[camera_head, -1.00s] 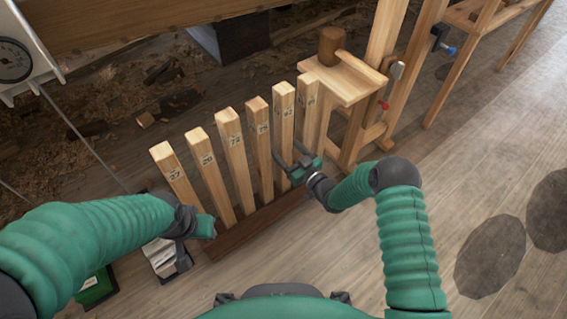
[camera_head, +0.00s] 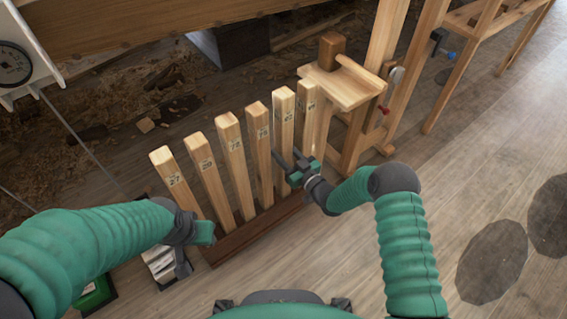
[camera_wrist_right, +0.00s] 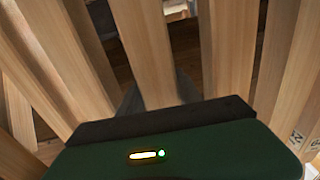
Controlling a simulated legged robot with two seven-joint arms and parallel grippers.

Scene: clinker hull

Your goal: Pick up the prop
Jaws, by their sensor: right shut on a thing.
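Several upright wooden props with numbers near their tops stand in a dark wooden rack (camera_head: 232,243). The prop (camera_head: 284,108) second from the right end of the row is the one my right gripper (camera_head: 289,161) is at, low on its shaft. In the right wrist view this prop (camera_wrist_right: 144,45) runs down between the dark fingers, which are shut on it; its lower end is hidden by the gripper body. My left gripper (camera_head: 207,232) is beside the leftmost prop (camera_head: 175,180), low down; its fingers cannot be made out.
Neighbouring props stand close on both sides of the held one. A wooden bench with a vice and a mallet-like block (camera_head: 331,47) stands just right of the row. A box of papers (camera_head: 163,262) lies by my left gripper.

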